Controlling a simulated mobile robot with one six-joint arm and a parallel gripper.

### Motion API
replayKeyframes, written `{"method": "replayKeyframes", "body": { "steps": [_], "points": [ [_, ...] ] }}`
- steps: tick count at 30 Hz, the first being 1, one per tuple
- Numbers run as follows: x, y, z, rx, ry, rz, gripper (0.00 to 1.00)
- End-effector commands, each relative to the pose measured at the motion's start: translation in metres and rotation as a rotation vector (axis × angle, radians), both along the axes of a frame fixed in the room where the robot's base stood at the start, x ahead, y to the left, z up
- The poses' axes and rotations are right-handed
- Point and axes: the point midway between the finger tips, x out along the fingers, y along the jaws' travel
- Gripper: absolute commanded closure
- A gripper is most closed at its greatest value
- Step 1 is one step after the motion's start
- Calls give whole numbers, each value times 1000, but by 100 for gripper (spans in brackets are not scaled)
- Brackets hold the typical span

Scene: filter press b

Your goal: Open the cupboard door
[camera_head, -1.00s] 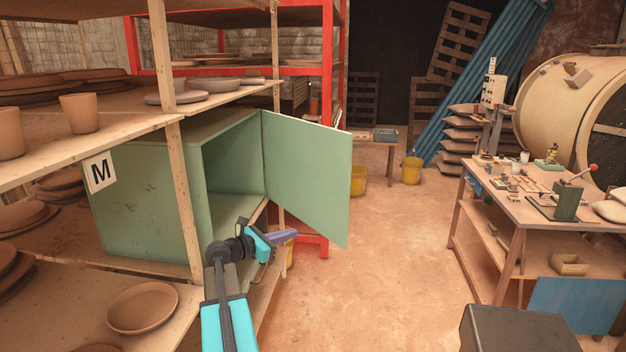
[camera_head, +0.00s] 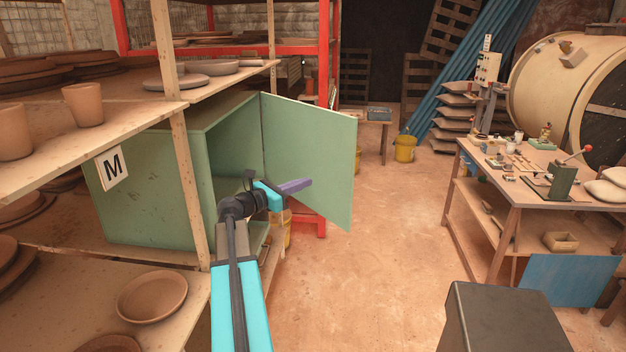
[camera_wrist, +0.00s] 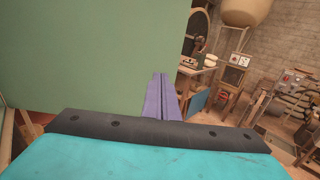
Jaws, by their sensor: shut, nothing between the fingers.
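The green cupboard (camera_head: 150,195) stands on the wooden shelf rack at the left. Its door (camera_head: 310,155) is swung wide open to the right, and part of the inside shows. My gripper (camera_head: 305,185) has its purple fingers shut and empty, in front of the door's lower part in the head view. In the wrist view the door (camera_wrist: 80,60) fills the upper left, and the shut fingers (camera_wrist: 162,95) lie across its right edge. I cannot tell whether they touch the door.
A shelf with clay pots (camera_head: 82,104) and a bowl (camera_head: 151,297) is at the left, close to my arm. A workbench (camera_head: 520,185) stands at the right. The floor (camera_head: 390,250) between is clear, with a yellow bucket (camera_head: 405,148) farther back.

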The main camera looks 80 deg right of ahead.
Motion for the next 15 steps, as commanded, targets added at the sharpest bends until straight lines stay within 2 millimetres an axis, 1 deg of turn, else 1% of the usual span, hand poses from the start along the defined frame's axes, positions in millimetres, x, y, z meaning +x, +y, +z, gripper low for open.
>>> {"method": "replayKeyframes", "body": {
  "steps": [5, 15],
  "points": [
    [-9, -13, 1, 1, -1, -1, 100],
    [-37, -51, 2, 1, 0, -1, 100]
  ]
}}
